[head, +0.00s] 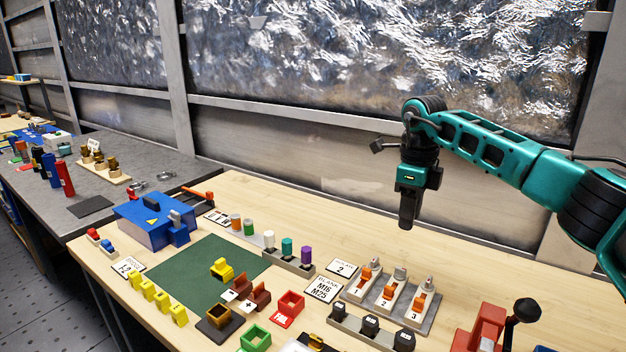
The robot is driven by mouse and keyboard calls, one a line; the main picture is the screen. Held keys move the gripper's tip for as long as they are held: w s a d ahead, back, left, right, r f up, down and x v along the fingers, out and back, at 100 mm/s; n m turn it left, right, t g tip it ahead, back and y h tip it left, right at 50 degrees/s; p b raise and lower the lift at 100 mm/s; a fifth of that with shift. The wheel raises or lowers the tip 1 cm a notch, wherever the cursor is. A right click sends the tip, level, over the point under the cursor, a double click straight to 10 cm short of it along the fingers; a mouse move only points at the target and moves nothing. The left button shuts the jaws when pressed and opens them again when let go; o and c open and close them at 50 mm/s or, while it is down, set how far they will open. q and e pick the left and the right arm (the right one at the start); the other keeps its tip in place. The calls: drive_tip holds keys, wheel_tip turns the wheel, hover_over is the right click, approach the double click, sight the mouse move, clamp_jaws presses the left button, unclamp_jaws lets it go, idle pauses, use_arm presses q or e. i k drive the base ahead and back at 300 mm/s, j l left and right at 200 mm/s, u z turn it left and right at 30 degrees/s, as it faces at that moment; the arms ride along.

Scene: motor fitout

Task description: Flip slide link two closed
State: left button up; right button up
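Three slide links numbered 1, 2 and 3 stand side by side on a grey base plate on the wooden bench. Slide link two (393,288) is the middle one, a pale block with an orange part and a grey knob behind it. Whether it is open or closed is too small to tell. Slide link one (362,283) is to its left and slide link three (422,302) to its right. My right gripper (405,222) hangs pointing down above and behind the links, apart from them. Its finger gap cannot be made out. My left gripper is out of view.
A card marked 2 (341,269) and a larger label card (323,289) lie left of the links. Black knobs (370,326) stand in front, and a red lever device (487,328) at front right. Bench behind the links is clear up to the wall.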

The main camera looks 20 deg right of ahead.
sight(389, 292)
drive_tip(key=k+j, duration=0.75)
drive_tip(key=k, duration=0.1)
